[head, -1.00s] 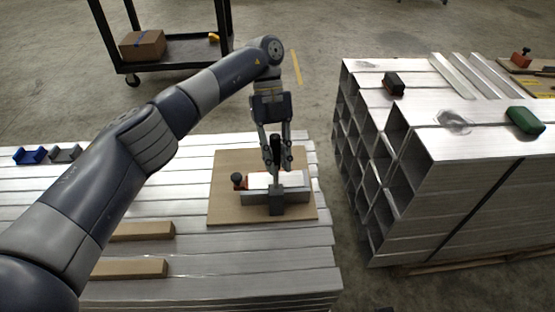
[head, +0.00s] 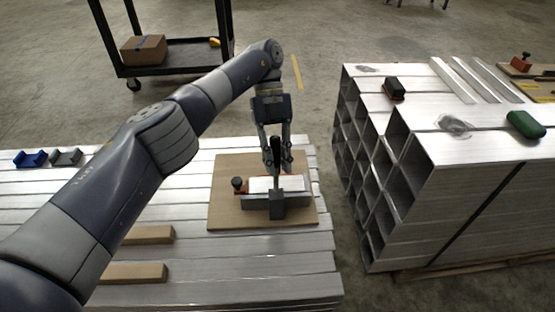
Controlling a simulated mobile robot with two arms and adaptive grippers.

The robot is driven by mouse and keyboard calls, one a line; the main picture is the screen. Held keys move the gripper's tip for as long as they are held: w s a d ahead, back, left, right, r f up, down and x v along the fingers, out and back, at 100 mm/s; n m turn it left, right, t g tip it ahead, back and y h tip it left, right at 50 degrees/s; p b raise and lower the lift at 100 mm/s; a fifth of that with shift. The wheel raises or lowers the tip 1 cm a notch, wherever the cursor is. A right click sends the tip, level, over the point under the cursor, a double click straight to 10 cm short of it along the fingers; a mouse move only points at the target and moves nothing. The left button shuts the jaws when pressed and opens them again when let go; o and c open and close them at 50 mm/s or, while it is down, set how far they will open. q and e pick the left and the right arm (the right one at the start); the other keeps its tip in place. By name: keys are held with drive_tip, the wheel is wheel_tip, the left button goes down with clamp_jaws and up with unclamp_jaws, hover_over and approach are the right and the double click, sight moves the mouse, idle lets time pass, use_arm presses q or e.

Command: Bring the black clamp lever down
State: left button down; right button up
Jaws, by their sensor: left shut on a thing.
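The black clamp lever (head: 276,151) stands upright from the clamp on a tan board (head: 232,217). My left gripper (head: 276,165) points down from above and is shut on the lever. Below it, the clamp's dark grey body (head: 277,206) sits at the board's middle, with a pale metal block (head: 262,184) beside it. A black knob (head: 238,182) with orange parts is at the block's left end. The fingers partly hide the lever and clamp. My right gripper is not in view.
Two wooden strips (head: 135,272) lie left of the board on the metal planks. Blue and grey brackets (head: 31,158) lie at far left. A stack of square aluminium tubes (head: 470,178) stands to the right across a gap. A black cart (head: 180,64) stands behind.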

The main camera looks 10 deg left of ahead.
sight(278, 166)
use_arm(q)
drive_tip(key=c, duration=1.4)
unclamp_jaws()
drive_tip(key=shift+r, duration=0.15)
drive_tip(key=shift+r, duration=4.9)
